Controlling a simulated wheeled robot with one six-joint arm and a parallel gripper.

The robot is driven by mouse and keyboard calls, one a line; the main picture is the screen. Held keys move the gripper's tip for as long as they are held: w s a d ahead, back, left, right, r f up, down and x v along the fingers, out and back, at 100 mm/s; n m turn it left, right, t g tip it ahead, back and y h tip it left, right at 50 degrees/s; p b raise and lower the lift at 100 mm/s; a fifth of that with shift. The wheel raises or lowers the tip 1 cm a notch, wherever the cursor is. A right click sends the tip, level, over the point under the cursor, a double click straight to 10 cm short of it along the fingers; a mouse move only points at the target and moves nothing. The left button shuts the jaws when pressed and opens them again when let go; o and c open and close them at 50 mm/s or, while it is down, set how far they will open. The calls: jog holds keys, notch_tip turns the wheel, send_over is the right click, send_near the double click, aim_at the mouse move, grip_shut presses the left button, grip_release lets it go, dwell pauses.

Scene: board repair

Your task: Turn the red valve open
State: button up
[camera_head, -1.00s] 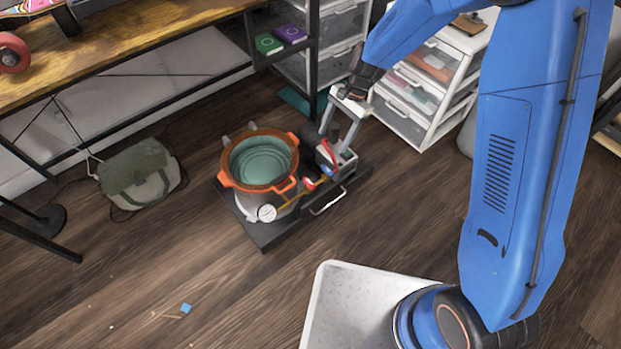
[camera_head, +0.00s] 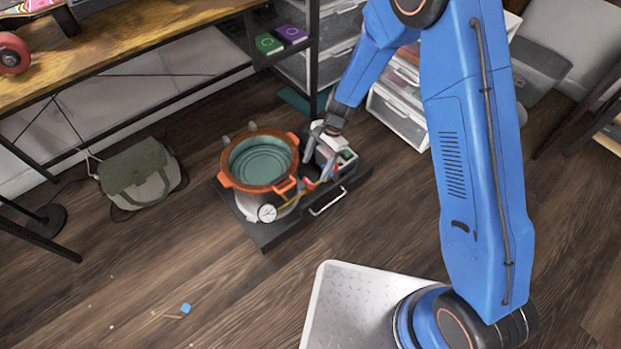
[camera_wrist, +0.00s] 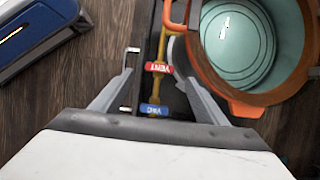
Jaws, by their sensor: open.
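The red valve (camera_wrist: 158,67) is a small red handle with white lettering on a brass pipe. In the wrist view it lies between the two fingertips of my gripper (camera_wrist: 155,52), with a gap on either side. My gripper is open and empty, and in the head view (camera_head: 318,166) it points down over the valves. The red valve also shows in the head view (camera_head: 310,185), just beside the fingers. A blue valve (camera_wrist: 154,110) sits on the same pipe, nearer the gripper's palm. I cannot tell how high the fingertips are above the red valve.
An orange-rimmed pot (camera_head: 232,180) with a teal inside stands close beside the valves. A pressure gauge (camera_head: 267,213) is at its front. All sit on a dark base plate (camera_head: 265,238). A bag (camera_head: 140,175) lies at left.

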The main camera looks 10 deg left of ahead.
aim_at(309, 182)
jog(key=x, duration=0.7)
jog(key=c, duration=1.1)
